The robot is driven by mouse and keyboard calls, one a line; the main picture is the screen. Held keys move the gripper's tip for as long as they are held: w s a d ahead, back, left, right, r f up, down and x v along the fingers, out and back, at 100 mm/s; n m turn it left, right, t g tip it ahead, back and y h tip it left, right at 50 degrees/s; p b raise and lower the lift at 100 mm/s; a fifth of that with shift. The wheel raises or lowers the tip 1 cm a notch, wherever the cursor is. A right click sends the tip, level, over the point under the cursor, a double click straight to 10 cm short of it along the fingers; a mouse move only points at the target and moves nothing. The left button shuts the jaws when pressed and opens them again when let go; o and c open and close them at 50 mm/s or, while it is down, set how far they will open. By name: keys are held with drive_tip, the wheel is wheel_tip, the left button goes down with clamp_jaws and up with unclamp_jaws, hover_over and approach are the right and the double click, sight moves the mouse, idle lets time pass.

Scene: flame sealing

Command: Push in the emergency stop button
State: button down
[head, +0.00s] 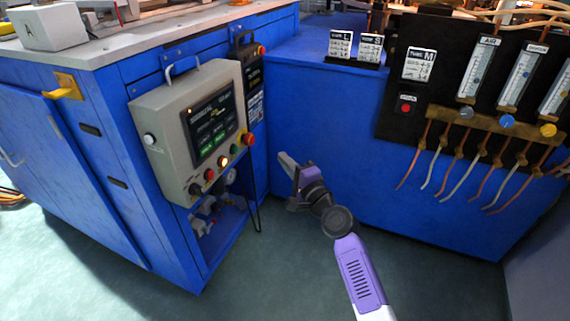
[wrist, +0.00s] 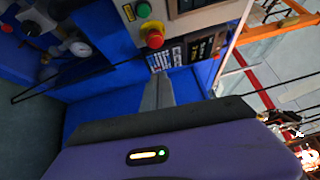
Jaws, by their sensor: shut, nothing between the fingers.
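The emergency stop button looks like the red mushroom button (head: 248,138) on a yellow base, at the right edge of the beige control box (head: 178,115). In the wrist view the red button (wrist: 155,39) is at the upper middle, beside a green button (wrist: 144,9). My gripper (head: 284,158) is shut and empty, to the right of and slightly lower than the red button in the head view. Its closed fingers (wrist: 158,92) point up toward the button in the wrist view. A gap shows between the fingertips and the button.
The control box carries a screen (head: 211,128) and several smaller knobs. A blue cabinet (head: 110,190) stands below and left, and a blue bench wall (head: 330,125) behind. Another red button (head: 405,108) sits on the black gauge panel. A thin black cable (head: 257,205) hangs below the box.

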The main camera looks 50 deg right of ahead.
sight(251, 140)
drive_tip(key=w, duration=0.9)
drive_tip(key=shift+w+r+b, duration=0.25)
drive_tip(key=shift+r+b, duration=0.05)
drive_tip(key=shift+r, duration=0.05)
drive_tip(key=shift+a, duration=0.1)
